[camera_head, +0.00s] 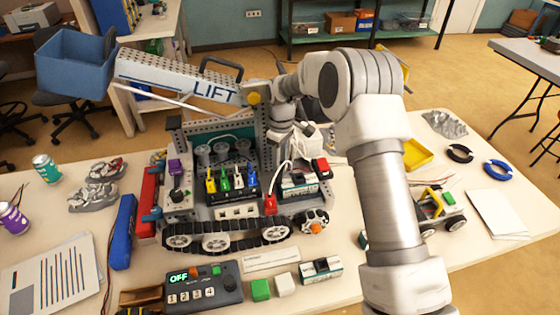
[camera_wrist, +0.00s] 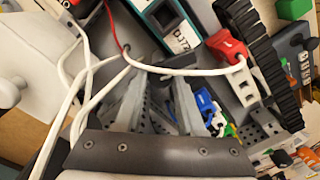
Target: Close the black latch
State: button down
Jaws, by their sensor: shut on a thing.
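My gripper (camera_wrist: 157,82) shows in the wrist view, its two grey fingers close together around a small black part, which I take to be the black latch (camera_wrist: 180,72). The fingers partly hide it, and its exact angle is hard to tell. It is beside a teal-edged battery (camera_wrist: 168,22) with a white label. In the head view my gripper (camera_head: 304,148) is low over the right side of the tracked robot (camera_head: 235,212), next to the same battery (camera_head: 298,188). I cannot make out the latch there.
White cables and a red wire loop close around my fingers. A red connector (camera_wrist: 226,46) lies beside the battery. A control box (camera_head: 190,285) and a spare battery (camera_head: 320,268) lie in front.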

jog(key=shift+n, duration=1.9)
jog(key=c, duration=0.5)
grip_release()
jog(key=r, duration=1.7)
jog(key=shift+w+r+p, duration=0.2)
jog(key=shift+w+p, duration=0.15)
jog(key=shift+r, duration=0.1)
